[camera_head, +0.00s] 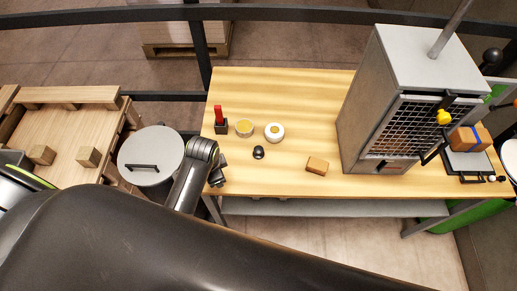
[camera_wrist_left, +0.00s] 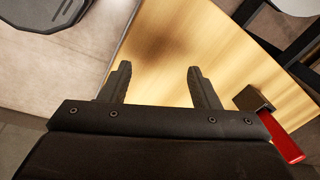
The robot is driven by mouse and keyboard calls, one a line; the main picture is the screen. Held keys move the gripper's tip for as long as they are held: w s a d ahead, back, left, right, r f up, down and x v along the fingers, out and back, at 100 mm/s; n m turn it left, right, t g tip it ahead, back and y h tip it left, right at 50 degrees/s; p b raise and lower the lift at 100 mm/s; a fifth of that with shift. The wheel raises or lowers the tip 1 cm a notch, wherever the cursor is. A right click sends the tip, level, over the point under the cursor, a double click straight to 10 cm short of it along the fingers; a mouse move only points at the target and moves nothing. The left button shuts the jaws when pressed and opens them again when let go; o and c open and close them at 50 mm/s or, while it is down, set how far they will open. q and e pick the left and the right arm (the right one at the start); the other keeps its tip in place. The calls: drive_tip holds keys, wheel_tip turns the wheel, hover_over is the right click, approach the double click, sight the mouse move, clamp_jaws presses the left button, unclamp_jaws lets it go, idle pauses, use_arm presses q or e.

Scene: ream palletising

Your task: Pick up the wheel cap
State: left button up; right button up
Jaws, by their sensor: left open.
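I cannot tell for sure which thing is the wheel cap. On the wooden table are a small dark rounded piece (camera_head: 258,152), a white ring-like round piece with a yellow centre (camera_head: 275,132) and a tan round piece with a pale rim (camera_head: 244,128). My left gripper (camera_head: 218,174) is at the table's left front corner, left of these pieces and apart from them. In the left wrist view my left gripper (camera_wrist_left: 160,72) is open, with nothing between its fingers and bare wood beyond. My right gripper is not in view.
A red upright piece in a dark block (camera_head: 221,127) stands near my left gripper; its block also shows in the wrist view (camera_wrist_left: 252,98). A brown block (camera_head: 317,165) lies right of centre. A grey caged machine (camera_head: 365,100) stands at right. A lidded grey bin (camera_head: 150,150) is left of the table.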

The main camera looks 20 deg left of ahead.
use_arm(q)
drive_tip(key=w+d+r+m+g+p, duration=0.2)
drive_tip(key=w+d+r+m, duration=0.9)
drive_tip(key=w+r+m, duration=0.35)
drive_tip(key=b, duration=0.2)
hover_over(259, 149)
drive_tip(key=shift+h, duration=0.3)
drive_tip(key=f, duration=0.7)
drive_tip(key=d+f, duration=0.1)
drive_tip(key=f, duration=0.3)
drive_tip(key=shift+s, duration=0.2)
drive_tip(key=shift+w+a+f+p, duration=0.1)
drive_tip(key=shift+a+f+p, duration=0.1)
drive_tip(key=shift+f, duration=0.6)
drive_tip(key=shift+w+a+f+p, duration=0.1)
drive_tip(key=shift+a+f+p, duration=0.1)
drive_tip(key=shift+f, duration=0.6)
drive_tip(key=shift+a+f+p, duration=0.1)
drive_tip(key=shift+a+f, duration=0.1)
drive_tip(key=shift+f, duration=1.05)
drive_tip(key=shift+c, duration=0.4)
drive_tip(key=c, duration=1)
